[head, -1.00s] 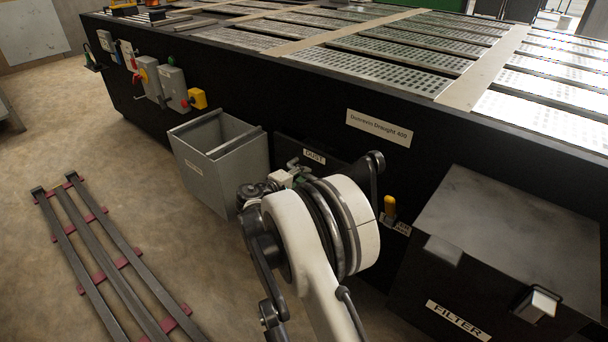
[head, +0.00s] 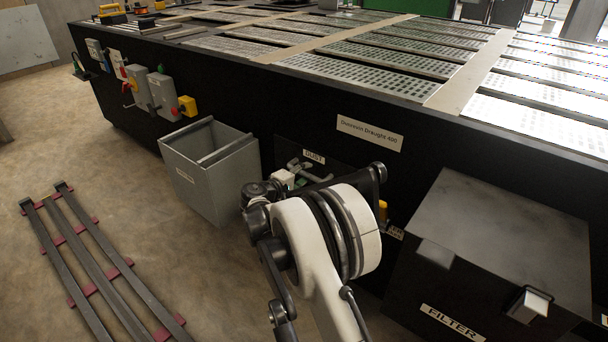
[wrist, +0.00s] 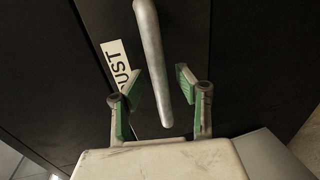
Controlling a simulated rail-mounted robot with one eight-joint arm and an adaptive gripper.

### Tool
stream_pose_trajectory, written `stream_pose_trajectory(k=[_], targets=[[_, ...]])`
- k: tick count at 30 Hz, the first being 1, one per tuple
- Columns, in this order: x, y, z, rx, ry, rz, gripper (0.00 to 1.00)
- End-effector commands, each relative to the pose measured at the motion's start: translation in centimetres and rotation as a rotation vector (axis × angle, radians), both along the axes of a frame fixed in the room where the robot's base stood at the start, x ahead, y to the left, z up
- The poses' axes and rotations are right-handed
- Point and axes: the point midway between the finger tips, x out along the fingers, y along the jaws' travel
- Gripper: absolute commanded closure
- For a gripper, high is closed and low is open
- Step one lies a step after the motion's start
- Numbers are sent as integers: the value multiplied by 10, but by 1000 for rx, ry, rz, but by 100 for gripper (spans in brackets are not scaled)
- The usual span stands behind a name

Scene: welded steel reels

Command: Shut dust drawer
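The dust drawer's dark front (head: 340,171) is set in the side of the long black table, with a white DUST label (head: 314,157). In the wrist view the drawer front (wrist: 85,75) fills much of the picture, with the label (wrist: 119,68) tilted at the left. Its grey bar handle (wrist: 150,50) runs down between the fingers of my gripper (wrist: 158,90). The gripper is open, a finger on each side of the handle, with gaps visible. In the head view my wrist partly hides the drawer, and I cannot tell how far out it stands.
A grey open-topped bin (head: 188,175) stands left of the drawer. A black FILTER box (head: 500,245) juts out at the right. A yellow-handled control (head: 383,211) sits between. Steel bars (head: 85,260) lie on the floor at left, with bare floor around them.

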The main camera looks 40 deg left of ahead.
Motion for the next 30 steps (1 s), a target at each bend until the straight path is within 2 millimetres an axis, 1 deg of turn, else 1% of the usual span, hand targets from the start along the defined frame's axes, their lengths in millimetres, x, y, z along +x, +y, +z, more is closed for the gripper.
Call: stream_pose_trajectory(k=[6,10,14,21,27,30], targets=[[-2,0,0,0,0,0,67],[-13,1,3,-1,0,1,67],[-36,2,7,0,0,3,67],[-82,3,17,0,0,2,67],[-108,3,23,0,0,1,67],[-115,3,24,0,0,0,67]])
